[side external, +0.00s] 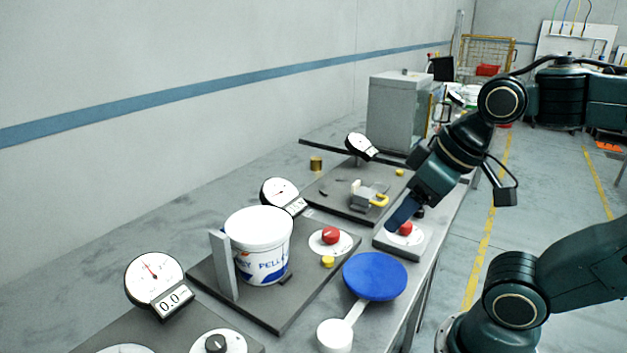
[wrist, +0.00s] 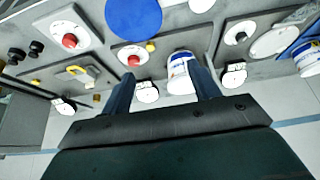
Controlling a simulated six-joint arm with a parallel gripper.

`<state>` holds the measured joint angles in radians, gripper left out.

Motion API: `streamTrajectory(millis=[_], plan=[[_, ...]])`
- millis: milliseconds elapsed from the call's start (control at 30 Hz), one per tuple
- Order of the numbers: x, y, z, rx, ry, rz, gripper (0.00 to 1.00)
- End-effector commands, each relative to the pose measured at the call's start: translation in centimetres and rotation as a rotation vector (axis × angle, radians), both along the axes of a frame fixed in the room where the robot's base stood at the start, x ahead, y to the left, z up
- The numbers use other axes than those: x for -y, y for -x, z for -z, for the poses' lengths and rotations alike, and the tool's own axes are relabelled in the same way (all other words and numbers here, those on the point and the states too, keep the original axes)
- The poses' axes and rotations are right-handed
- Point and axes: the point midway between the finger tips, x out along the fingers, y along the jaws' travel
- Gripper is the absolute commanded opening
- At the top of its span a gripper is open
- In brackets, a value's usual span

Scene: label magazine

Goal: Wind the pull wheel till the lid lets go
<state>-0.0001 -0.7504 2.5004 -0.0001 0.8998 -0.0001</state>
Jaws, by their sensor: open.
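A white tub (side external: 259,248) with blue print and a white lid (side external: 257,226) stands upright against a grey post on a dark plate. It also shows in the wrist view (wrist: 181,80). A red knob (side external: 331,236) on a white disc sits beside it, also in the wrist view (wrist: 133,60). Another red knob (side external: 405,228) is on a separate plate. I cannot tell which knob is the pull wheel. My gripper (side external: 391,224) is open and empty, its fingers appearing close to the second red knob in the side view. In the wrist view its fingers (wrist: 162,74) spread apart, the tub beyond them.
A round gauge (side external: 280,193) stands behind the tub. Another gauge (side external: 152,278) with a 0.0 display is at front left. A blue disc (side external: 375,276) lies near the bench edge. A yellow-handled clamp (side external: 378,200) and a grey box (side external: 396,112) are farther back.

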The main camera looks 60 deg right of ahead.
Motion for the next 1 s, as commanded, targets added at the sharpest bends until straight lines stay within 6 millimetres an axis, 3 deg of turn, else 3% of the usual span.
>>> streamTrajectory(millis=[667, 1000], plan=[[0.1, -0.5, -0.2, -0.012, 0.007, -0.005, 0.61], [1.4, -4.3, -1.2, -0.112, 0.053, -0.056, 0.61]])
